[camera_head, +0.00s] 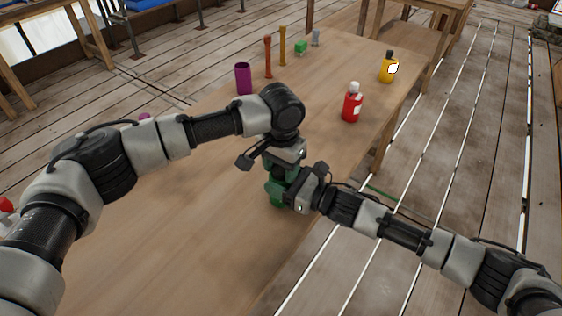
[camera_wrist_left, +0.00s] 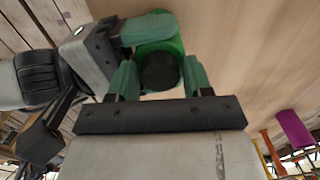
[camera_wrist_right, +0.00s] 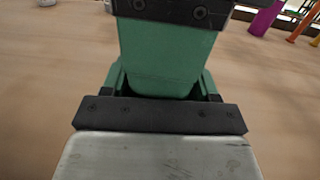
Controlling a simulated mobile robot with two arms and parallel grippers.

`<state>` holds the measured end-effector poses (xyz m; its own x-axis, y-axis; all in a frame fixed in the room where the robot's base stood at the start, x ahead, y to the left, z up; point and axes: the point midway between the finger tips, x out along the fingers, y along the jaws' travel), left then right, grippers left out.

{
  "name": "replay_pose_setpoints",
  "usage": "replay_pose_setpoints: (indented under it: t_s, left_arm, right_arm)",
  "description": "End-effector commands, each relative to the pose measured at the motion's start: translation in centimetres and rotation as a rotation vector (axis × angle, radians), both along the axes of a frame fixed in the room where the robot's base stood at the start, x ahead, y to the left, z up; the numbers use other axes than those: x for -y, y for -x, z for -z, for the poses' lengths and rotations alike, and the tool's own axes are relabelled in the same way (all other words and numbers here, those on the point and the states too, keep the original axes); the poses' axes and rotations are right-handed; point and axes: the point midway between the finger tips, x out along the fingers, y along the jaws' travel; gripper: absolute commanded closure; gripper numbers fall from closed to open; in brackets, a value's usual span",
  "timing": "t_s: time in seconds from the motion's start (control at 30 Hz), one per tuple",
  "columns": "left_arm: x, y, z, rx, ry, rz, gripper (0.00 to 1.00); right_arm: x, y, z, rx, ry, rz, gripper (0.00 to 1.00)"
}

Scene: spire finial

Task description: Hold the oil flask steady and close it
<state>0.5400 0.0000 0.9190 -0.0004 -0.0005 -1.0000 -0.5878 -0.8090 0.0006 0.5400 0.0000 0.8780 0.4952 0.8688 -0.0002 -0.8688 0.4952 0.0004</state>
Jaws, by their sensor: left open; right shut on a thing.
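The oil flask is green and stands upright near the table's edge. It shows in the head view (camera_head: 276,194), largely hidden by my grippers, and from above in the left wrist view (camera_wrist_left: 173,47). A round black cap (camera_wrist_left: 160,72) sits at its top; I cannot tell how tightly it is on. My right gripper (camera_head: 292,192) is shut on the flask from the side. My left gripper (camera_head: 282,168) points down over the flask, open, with its green fingers (camera_wrist_left: 160,82) on either side of the cap. In the right wrist view a green left finger (camera_wrist_right: 165,55) hides the flask.
A red bottle (camera_head: 352,104) and a yellow bottle (camera_head: 389,68) stand toward the table's far right. A purple cup (camera_head: 243,78), an orange-red stick (camera_head: 268,57), a yellow stick (camera_head: 282,46) and a green block (camera_head: 301,47) stand farther back. The near tabletop (camera_head: 190,240) is clear.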

Motion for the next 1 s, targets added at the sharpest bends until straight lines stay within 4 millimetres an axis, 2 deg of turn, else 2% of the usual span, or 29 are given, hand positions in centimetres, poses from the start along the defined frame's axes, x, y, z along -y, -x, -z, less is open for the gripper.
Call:
replay_pose_setpoints:
  t_s: [0.1,0.13,0.37,0.4,0.43,0.57,0.6,0.83,1.0]
  left_arm:
    - [0.0,0.0,0.0,0.000,0.000,0.000,0.50]
    - [0.0,0.0,0.0,0.000,0.000,0.000,0.53]
    - [0.0,0.0,0.0,-0.001,-0.001,0.000,0.88]
    - [0.0,0.0,0.0,-0.001,-0.001,0.000,0.89]
    - [0.0,0.0,0.0,-0.001,-0.001,0.000,0.57]
    - [0.0,0.0,0.0,-0.001,-0.001,0.000,0.37]
    - [0.0,0.0,0.0,0.000,0.000,0.000,0.35]
    - [0.1,0.1,-0.2,-0.001,0.002,0.003,0.35]
    - [0.2,0.1,-2.2,0.000,0.005,0.005,0.35]
  right_arm:
    - [0.0,0.0,0.0,0.000,0.000,0.000,1.00]
    - [0.0,0.0,0.0,0.000,0.000,0.000,1.00]
    - [0.0,0.0,0.0,0.000,0.000,0.000,1.00]
    - [0.0,0.0,0.0,0.000,0.000,0.000,1.00]
    - [0.0,0.0,0.0,0.000,0.000,0.000,1.00]
    - [0.0,0.0,0.0,0.000,0.000,0.000,1.00]
    - [0.0,0.0,0.0,0.000,0.000,0.000,1.00]
    - [0.0,0.0,0.0,0.000,0.000,0.000,1.00]
    - [0.0,0.0,0.0,-0.001,0.000,0.000,1.00]
